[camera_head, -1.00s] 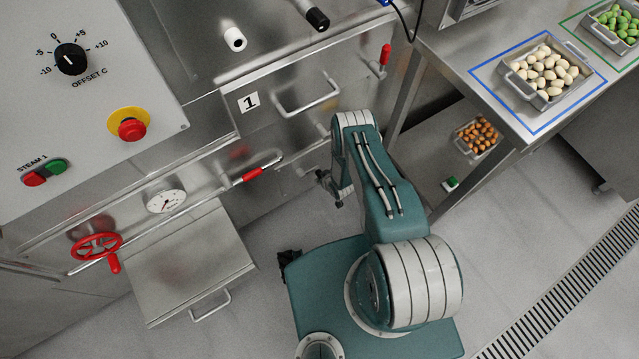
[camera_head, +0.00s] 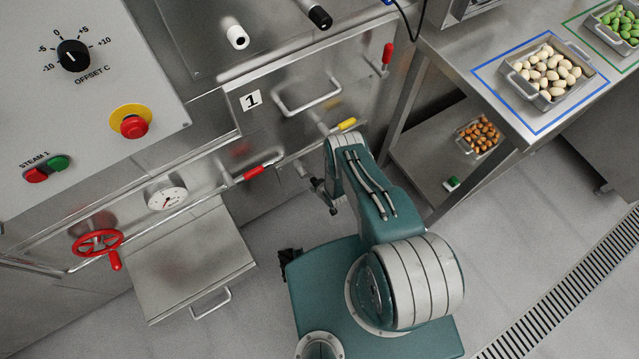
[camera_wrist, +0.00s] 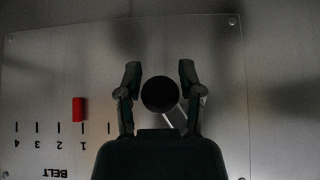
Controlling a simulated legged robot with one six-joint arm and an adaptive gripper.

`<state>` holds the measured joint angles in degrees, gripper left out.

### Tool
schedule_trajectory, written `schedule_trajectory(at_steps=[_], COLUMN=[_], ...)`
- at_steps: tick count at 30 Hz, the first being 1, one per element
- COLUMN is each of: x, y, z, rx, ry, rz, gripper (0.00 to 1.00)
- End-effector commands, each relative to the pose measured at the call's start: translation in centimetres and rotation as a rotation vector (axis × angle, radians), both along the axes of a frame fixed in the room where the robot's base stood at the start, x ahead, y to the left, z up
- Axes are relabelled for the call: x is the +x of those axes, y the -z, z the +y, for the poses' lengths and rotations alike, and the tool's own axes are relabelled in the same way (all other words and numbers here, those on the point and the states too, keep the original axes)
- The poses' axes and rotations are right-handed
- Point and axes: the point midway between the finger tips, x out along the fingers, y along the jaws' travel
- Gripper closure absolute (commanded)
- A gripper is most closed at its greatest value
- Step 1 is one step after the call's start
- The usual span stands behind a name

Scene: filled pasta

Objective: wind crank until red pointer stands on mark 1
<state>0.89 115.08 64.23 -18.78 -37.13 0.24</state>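In the wrist view, a dark round crank knob (camera_wrist: 158,94) lies between the two fingers of my gripper (camera_wrist: 159,78). The fingers stand apart with a gap on each side of the knob. A pale crank arm (camera_wrist: 172,118) shows partly behind it. The red pointer (camera_wrist: 78,109) is to the left, over the upside-down BELT scale (camera_wrist: 60,130). It stands almost at mark 1, its middle slightly toward mark 2. In the head view, my gripper (camera_head: 324,193) is low by the machine front; crank and scale cannot be made out there.
A red handwheel (camera_head: 98,243), a red-gripped bar (camera_head: 253,173) and a drawer-like steel box (camera_head: 190,265) are left of my arm. A steel table (camera_head: 475,95) with trays stands at the right. Open floor (camera_head: 530,220) lies right of my body.

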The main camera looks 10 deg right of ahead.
Motion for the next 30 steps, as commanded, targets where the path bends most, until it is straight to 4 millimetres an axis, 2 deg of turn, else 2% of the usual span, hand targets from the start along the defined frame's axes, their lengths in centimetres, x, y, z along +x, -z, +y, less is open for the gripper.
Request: schedule_trajectory(at_steps=[14,30], x=[0.0,-5.2], y=[-0.2,-0.2], z=[-0.1,-1.8], rx=[0.000,0.000], ry=[0.000,0.001], rz=[-0.004,-0.004], gripper=[0.14,0.14])
